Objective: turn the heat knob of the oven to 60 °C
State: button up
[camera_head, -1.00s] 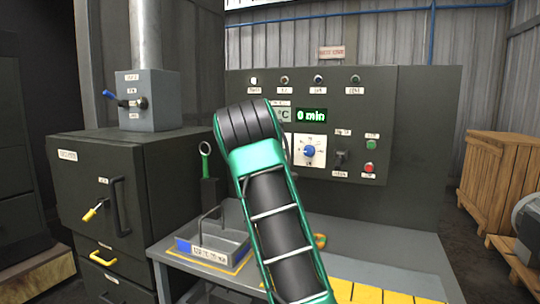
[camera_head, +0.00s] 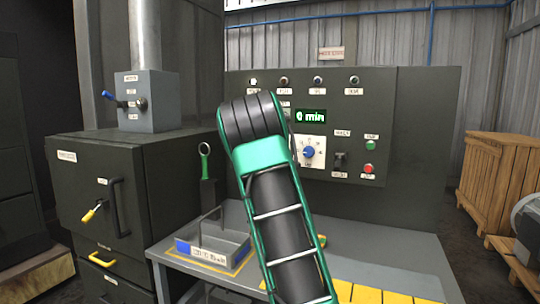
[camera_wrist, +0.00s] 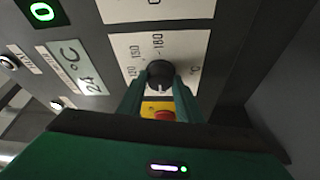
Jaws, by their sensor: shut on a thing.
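The heat knob (camera_wrist: 160,73) is a round black knob on a white dial plate (camera_wrist: 186,45) marked 120, 150 and 180 and °C. In the wrist view, my gripper (camera_wrist: 157,86) has its green fingers on either side of the knob, shut on it. I cannot clearly read the knob's pointer against the scale. A display (camera_wrist: 76,67) beside it shows about 24 °C. In the head view, the knob and my fingers are hidden behind my green and black arm. The oven's control panel (camera_head: 388,105) stands behind it.
A blue timer knob (camera_head: 309,152) and a display (camera_head: 311,116) reading 0 min are just right of my arm. A red button on a yellow plate (camera_wrist: 163,112) shows between my fingers. A grey tray (camera_head: 222,243) stands on the bench; wooden crates (camera_head: 497,185) are at right.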

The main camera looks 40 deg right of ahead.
jog(key=shift+s+d, duration=0.1)
jog(key=o, duration=1)
jog(key=shift+f, duration=0.1)
jog(key=shift+o, duration=0.2)
jog(key=r+v, duration=0.1)
jog(key=v, duration=0.9)
jog(key=shift+a+f, duration=0.35)
jog(key=shift+f, duration=0.2)
jog(key=shift+s, duration=0.15)
